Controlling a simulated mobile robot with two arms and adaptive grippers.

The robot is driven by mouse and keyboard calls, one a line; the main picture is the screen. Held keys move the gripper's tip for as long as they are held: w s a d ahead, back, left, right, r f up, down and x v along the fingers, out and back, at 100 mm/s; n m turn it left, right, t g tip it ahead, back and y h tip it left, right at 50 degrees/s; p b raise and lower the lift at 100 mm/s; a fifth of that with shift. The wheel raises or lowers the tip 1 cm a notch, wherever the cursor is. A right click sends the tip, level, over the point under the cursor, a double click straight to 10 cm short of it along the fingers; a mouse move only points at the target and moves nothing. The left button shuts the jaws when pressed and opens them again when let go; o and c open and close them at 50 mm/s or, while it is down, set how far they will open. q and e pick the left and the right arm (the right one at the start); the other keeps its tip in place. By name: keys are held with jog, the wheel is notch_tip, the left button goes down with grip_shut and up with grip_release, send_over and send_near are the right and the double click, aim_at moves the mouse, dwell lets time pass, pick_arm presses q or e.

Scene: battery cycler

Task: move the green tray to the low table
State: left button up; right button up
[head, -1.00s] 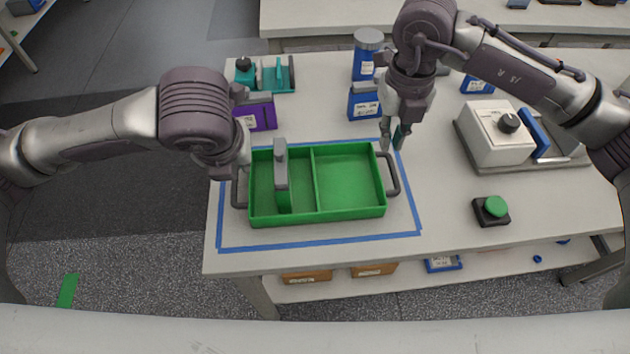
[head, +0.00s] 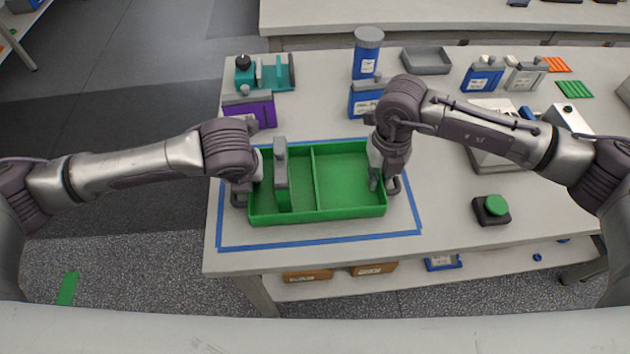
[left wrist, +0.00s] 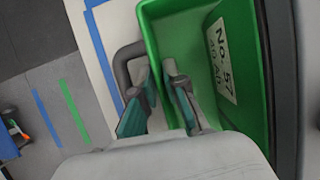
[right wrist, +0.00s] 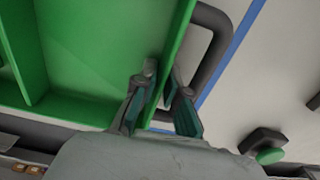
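The green tray (head: 345,180) lies on the workbench inside a blue tape outline, with a dark loop handle at each end. A green box with a grey handle (head: 281,165) stands in its left compartment; its label shows in the left wrist view (left wrist: 222,62). My left gripper (left wrist: 158,78) is at the tray's left end, fingers apart astride the end wall, one beside the handle loop and one inside. My right gripper (right wrist: 161,75) is likewise at the right end, open, one finger inside the tray and one outside by the handle. Neither looks clamped. I cannot identify the low table.
Behind the tray stand a purple box (head: 250,108), a blue box (head: 364,98) and a blue jar (head: 367,50). A green button (head: 492,208) sits to the right. A lower shelf (head: 400,281) runs under the bench. Grey floor is open at left.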

pick_arm(q)
grip_shut()
pick_arm(e)
grip_shut()
pick_arm(q)
jog(key=shift+w+r, duration=0.1)
pick_arm(e)
jog(key=shift+w+r, duration=0.1)
jog(key=shift+r, duration=0.05)
